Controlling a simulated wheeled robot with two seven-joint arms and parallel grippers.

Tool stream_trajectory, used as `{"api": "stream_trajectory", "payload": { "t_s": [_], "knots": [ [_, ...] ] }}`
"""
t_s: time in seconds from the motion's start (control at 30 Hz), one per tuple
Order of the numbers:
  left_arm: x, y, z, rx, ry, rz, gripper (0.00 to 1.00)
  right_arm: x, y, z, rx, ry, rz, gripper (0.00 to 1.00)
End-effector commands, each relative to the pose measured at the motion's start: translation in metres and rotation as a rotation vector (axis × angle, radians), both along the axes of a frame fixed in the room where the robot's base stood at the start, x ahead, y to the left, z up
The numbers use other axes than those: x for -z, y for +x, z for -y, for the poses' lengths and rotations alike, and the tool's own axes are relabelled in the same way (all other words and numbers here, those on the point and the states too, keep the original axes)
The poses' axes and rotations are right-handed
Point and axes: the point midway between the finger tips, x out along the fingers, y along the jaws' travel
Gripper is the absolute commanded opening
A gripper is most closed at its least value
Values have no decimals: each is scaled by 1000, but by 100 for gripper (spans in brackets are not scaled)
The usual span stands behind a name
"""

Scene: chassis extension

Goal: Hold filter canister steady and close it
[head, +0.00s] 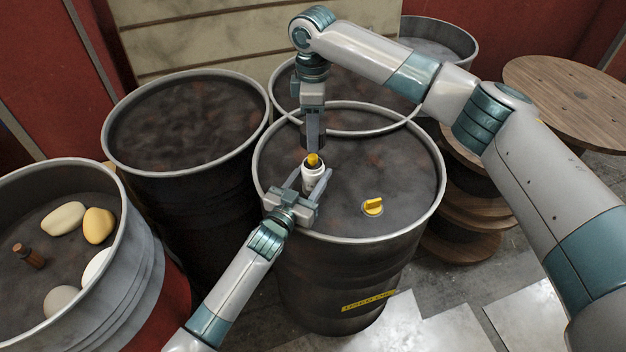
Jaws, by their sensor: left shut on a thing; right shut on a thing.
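The filter canister (310,174) is a small white cylinder standing upright above the top of the dark middle barrel. My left gripper (307,185) comes from below and is shut on the canister, with a finger on each side of it. A yellow cap (313,160) sits at the canister's top. My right gripper (314,148) points straight down from above and is shut on the yellow cap. Whether the cap is fully seated on the canister is too small to tell.
The middle barrel (403,230) has a pale raised rim and a yellow plug (373,206) right of the grippers. Other barrels stand behind and left; the left one (125,240) holds stones and a small brown bottle (29,256). Wooden spools (572,95) stand at right.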

Motion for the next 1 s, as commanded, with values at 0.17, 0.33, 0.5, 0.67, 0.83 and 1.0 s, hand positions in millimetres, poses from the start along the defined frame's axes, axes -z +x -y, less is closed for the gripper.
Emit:
{"api": "stream_trajectory", "payload": {
  "t_s": [0.17,0.33,0.5,0.67,0.83,1.0],
  "knots": [
    [0,0,0,0,0,-1,5,8,0,0,0,0,-2,25],
    [0,0,0,0,0,-1,5,28,-1,0,0,0,-3,25],
    [0,0,0,0,0,-1,5,46,0,0,0,0,-1,25],
    [0,0,0,0,0,-1,5,50,0,0,0,1,0,25],
    [0,0,0,0,0,-1,5,50,0,0,0,0,0,25],
    [0,0,0,0,0,-1,5,50,0,0,0,0,0,25]
  ]
}}
